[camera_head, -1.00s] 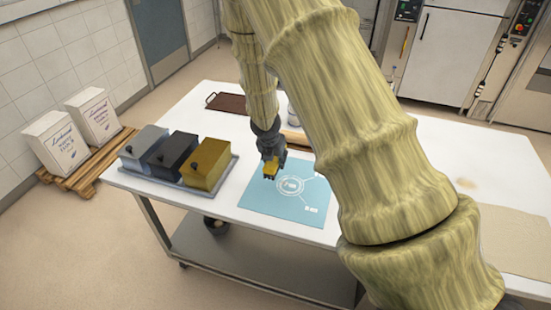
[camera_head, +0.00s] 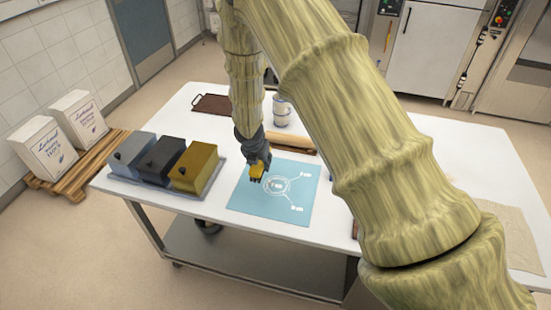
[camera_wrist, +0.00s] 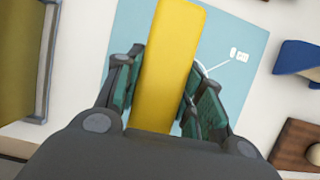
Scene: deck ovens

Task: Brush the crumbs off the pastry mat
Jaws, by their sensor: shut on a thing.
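The light blue pastry mat (camera_head: 245,202) lies flat on the white table, with white printed lines and a circle. It fills much of the wrist view's upper middle (camera_wrist: 240,75). No crumbs can be made out on it in either view. My gripper (camera_head: 257,176) is over the mat's upper left part, pointing down. It is shut on a yellow, bar-shaped tool (camera_wrist: 165,65), with a finger on each side. The tool's lower end is hidden, so I cannot tell its kind or whether it touches the mat.
Grey, black and yellow lidded boxes (camera_head: 193,166) stand on a tray left of the mat. A wooden rolling pin (camera_head: 290,143), pale pot (camera_head: 281,112) and brown tray (camera_head: 211,104) are behind. A blue object (camera_wrist: 300,58) lies right of the mat. A beige sheet (camera_head: 512,235) lies far right.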

